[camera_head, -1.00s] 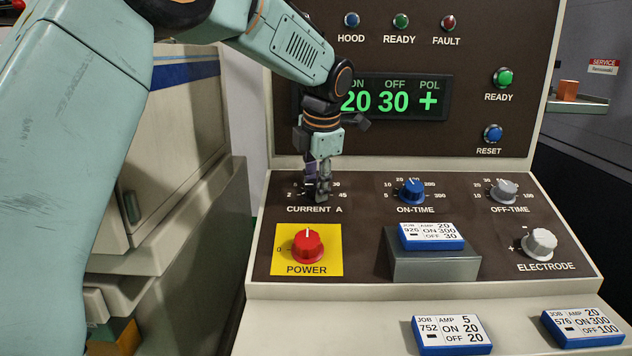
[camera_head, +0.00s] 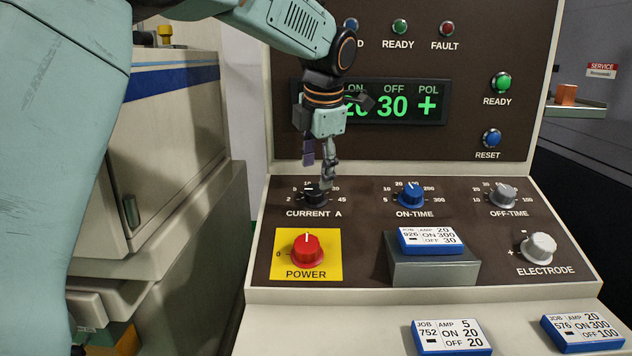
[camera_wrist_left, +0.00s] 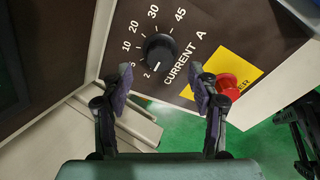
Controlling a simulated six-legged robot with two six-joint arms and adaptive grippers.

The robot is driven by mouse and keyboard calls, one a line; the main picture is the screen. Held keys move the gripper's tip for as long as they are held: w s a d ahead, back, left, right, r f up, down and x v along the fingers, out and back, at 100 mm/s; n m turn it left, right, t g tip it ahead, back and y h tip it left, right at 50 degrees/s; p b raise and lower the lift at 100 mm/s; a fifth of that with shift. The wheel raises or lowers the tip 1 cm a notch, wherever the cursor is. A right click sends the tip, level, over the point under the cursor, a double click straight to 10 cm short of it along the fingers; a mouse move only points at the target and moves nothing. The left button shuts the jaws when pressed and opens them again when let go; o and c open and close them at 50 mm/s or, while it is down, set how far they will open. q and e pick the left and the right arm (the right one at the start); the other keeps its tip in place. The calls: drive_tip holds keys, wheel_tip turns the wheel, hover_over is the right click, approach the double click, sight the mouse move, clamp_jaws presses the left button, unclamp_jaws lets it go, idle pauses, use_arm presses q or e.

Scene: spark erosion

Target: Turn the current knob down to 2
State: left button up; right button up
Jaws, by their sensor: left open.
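The black current knob (camera_head: 314,197) sits at the upper left of the sloped panel above the label "CURRENT A"; it also shows in the left wrist view (camera_wrist_left: 159,50). Its numbers run from 2 to 45. In the wrist view, a pale mark at the knob's lower edge lies close to the 2; the exact setting is hard to read. My left gripper (camera_head: 318,173) is open and empty, just above the knob. In the wrist view, its fingers (camera_wrist_left: 161,88) are spread apart with the knob beyond them.
The red power knob (camera_head: 308,248) on its yellow plate is below the current knob. The blue on-time knob (camera_head: 411,194) is to the right. A job card (camera_head: 431,236) rests on a grey block (camera_head: 433,268). The display (camera_head: 425,104) is behind my left wrist.

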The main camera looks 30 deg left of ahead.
use_arm(q)
drive_tip(key=v, duration=0.7)
idle(0.5)
